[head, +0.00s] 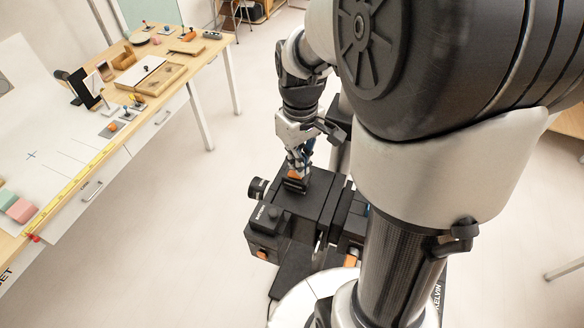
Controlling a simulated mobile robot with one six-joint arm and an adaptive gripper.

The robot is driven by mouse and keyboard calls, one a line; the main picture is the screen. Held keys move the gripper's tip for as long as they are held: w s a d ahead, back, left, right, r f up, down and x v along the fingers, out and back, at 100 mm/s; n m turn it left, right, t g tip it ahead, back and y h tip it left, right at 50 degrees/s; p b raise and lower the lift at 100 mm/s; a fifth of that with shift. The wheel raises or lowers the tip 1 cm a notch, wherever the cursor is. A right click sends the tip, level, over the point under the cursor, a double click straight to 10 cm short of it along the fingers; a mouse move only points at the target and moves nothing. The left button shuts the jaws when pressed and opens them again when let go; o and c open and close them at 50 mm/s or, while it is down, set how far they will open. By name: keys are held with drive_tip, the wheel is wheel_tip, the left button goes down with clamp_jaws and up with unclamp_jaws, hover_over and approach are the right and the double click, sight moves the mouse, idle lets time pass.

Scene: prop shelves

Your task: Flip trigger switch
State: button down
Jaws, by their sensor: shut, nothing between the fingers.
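My gripper (298,171) points down over the black top of my own base, in the middle of the head view. It is shut and empty, close to a small orange-and-black part on that top. It is well to the right of the wooden table and touches nothing on it. Small plates with upright levers stand near the table's right edge; one is a lever piece (128,113) and another is just behind it (138,100).
The wooden table (205,52) runs along the left, with drawers on its side. It holds a wooden tray (165,80), a black stand (84,89), pink and green blocks (17,207) and several small props at the far end. Open floor (190,240) lies between the table and me.

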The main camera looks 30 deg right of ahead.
drive_tip(key=shift+f+b, duration=0.8)
drive_tip(key=shift+f, duration=0.3)
idle(0.3)
drive_tip(key=shift+r, duration=0.1)
drive_tip(key=shift+r+p, duration=2.85)
drive_tip(key=shift+r, duration=0.65)
drive_tip(key=shift+f, duration=0.1)
